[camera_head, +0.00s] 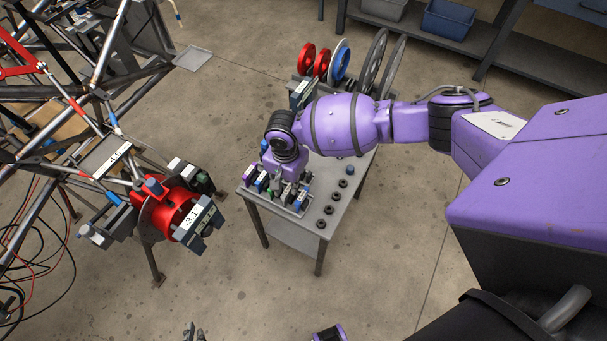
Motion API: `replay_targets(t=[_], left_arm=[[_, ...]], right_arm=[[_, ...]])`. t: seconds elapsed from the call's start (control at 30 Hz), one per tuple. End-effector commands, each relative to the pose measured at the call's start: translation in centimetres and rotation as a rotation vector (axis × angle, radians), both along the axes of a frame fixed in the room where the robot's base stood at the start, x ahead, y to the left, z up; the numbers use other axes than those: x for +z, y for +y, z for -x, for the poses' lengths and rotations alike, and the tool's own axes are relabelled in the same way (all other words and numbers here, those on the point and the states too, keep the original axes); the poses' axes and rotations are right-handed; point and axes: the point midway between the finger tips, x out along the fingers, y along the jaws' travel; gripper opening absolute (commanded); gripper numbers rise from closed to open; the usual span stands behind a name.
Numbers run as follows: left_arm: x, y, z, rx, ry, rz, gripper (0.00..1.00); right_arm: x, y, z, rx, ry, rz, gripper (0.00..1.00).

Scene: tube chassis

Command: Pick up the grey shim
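My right arm reaches left over a small grey table (338,230). Its gripper (279,188) points down among small blocks in a tray (300,211) at the table's left end. The fingers are mostly hidden by the wrist and too small to tell open from shut. The blocks there are blue, green, dark and light. I cannot tell which of them is the grey shim, or whether the gripper touches it. A small dark two-pronged tip (193,334) at the bottom edge may be my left gripper; it is cut off by the frame.
Several dark nuts (330,210) stand on the table right of the tray. Red, blue and grey wheels (340,62) stand at its back. A tube chassis (110,75) with a red clamp-like fixture (172,212) is at left. Open floor lies in front.

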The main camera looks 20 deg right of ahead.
Motion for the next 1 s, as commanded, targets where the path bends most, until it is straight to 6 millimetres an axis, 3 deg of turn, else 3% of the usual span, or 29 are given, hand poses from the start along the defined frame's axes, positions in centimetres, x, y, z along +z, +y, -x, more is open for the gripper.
replay_targets(t=[0.1,0.23,0.47,0.63,1.0], left_arm=[[-0.5,0.2,0.3,0.000,0.006,-0.003,0.00],[-0.5,0.6,0.1,-0.001,0.003,-0.010,0.00],[-0.2,0.8,-0.3,-0.001,-0.008,-0.014,0.00],[-0.2,0.7,-0.3,-0.002,-0.007,-0.013,0.00],[-0.2,0.3,-0.2,-0.006,-0.005,-0.008,0.00]], right_arm=[[-1.8,0.1,-0.1,0.000,-0.001,0.001,0.21],[-2.7,0.2,-0.1,0.001,-0.002,0.000,0.21],[-2.6,0.2,-0.2,0.002,-0.005,-0.002,0.21],[-2.6,0.2,-0.2,0.002,-0.005,-0.002,0.00],[-2.5,0.2,-0.2,0.002,-0.005,-0.002,0.00]])
